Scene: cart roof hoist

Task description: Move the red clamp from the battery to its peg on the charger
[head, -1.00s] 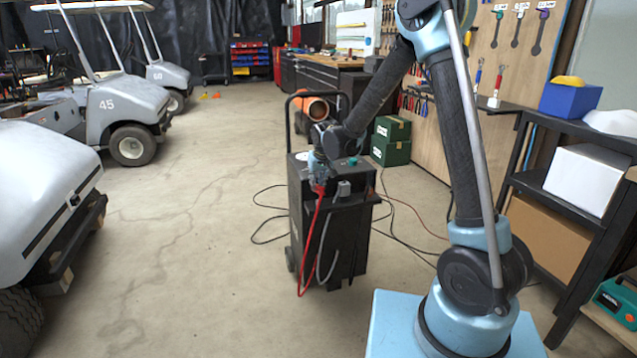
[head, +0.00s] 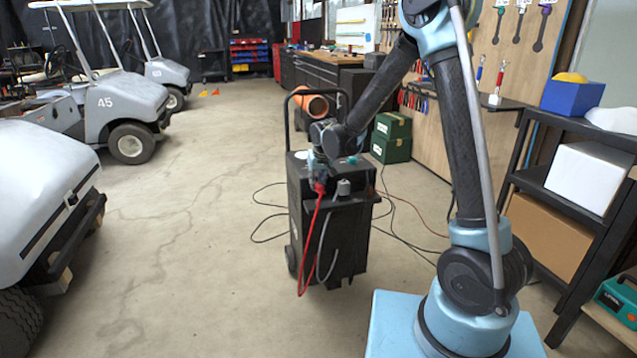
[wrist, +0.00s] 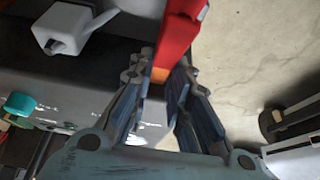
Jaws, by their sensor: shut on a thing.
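The charger (head: 343,240) is a dark upright box on wheels with a tall handle, standing on the floor in the middle of the head view. My gripper (head: 319,184) is at its upper front edge. The gripper is shut on the red clamp (head: 320,189), whose red cable hangs down the charger's front. In the wrist view my gripper (wrist: 160,85) has its fingers on both sides of the red clamp (wrist: 180,35). A grey clamp or block (wrist: 75,27) sits left of it on the charger. The peg under the red clamp cannot be made out. No battery is clearly visible.
Dark cables lie on the floor around the charger. Carts (head: 110,105) stand at the left and a shelf (head: 560,190) at the right.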

